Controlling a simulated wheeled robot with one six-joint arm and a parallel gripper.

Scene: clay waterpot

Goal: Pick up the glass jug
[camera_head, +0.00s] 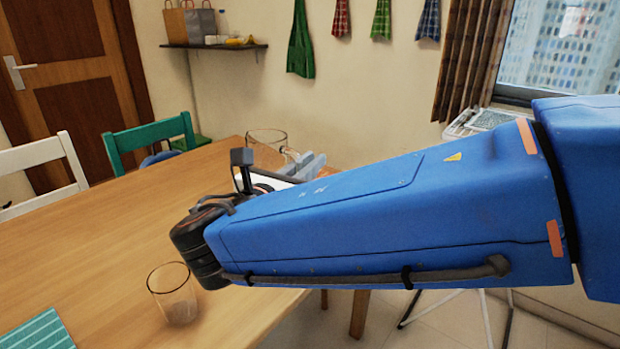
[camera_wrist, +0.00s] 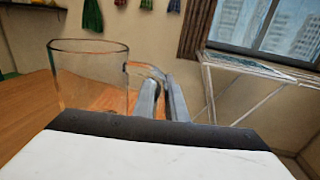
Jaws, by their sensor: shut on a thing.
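The clear glass jug (camera_head: 266,137) shows at the far right part of the table, partly hidden behind my arm. In the wrist view the jug (camera_wrist: 90,75) stands upright to the left of my gripper (camera_wrist: 160,82), with its handle (camera_wrist: 148,68) on the side facing the fingers. My gripper is shut on the jug's handle, and the fingers are beside the jug body. The head view shows my gripper (camera_head: 303,160) just past my wrist. The jug's base is hidden, so I cannot tell if it touches the table.
A clear drinking glass (camera_head: 173,295) stands on the wooden table (camera_head: 110,235) near my wrist. A green striped mat (camera_head: 38,332) lies at the front left. White (camera_head: 40,158) and green (camera_head: 150,136) chairs stand behind the table. A drying rack (camera_wrist: 255,66) stands by the window.

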